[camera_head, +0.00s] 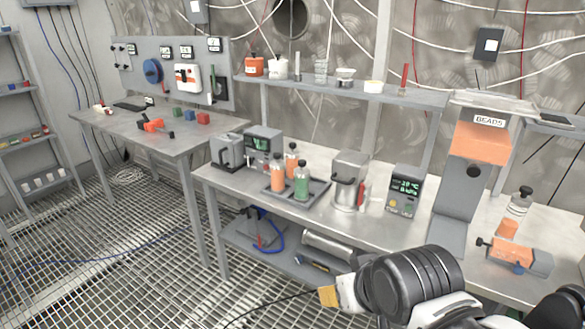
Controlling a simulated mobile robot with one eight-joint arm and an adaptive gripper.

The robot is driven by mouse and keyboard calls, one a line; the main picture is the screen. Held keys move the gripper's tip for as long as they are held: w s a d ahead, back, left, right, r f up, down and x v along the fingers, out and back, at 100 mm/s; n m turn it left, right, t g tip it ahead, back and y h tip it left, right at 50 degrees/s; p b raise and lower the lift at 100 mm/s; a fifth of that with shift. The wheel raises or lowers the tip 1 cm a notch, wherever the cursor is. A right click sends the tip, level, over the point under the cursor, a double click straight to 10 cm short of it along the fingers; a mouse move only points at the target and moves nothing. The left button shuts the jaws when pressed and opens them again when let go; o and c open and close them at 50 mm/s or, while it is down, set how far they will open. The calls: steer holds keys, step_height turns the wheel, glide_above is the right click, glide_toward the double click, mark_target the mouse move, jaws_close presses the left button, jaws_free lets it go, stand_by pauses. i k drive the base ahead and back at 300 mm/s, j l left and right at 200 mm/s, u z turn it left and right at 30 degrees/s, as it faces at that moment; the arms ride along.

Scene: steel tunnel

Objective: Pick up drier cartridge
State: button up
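No label marks the drier cartridge, so I cannot tell which container it is. Two orange black-capped bottles, one at the front (278,179) and one behind (292,160), stand upright with a green one (302,187) in a dark tray (323,183) on the steel bench. My arm shows at the lower right, with black rounded joints below the bench front. I cannot make out gripper fingers.
A dispenser marked BEADS (470,175) with an orange front stands on the bench (390,232). Left of it are a display unit (405,190) and a steel canister (349,180). A shelf (350,90) with small vessels runs above.

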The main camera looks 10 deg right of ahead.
mark_target(277, 166)
steer(key=i+j+u, duration=0.1)
steer(key=i, duration=0.65)
steer(key=i+j+u, duration=0.1)
steer(key=i, duration=0.65)
steer(key=j, duration=0.1)
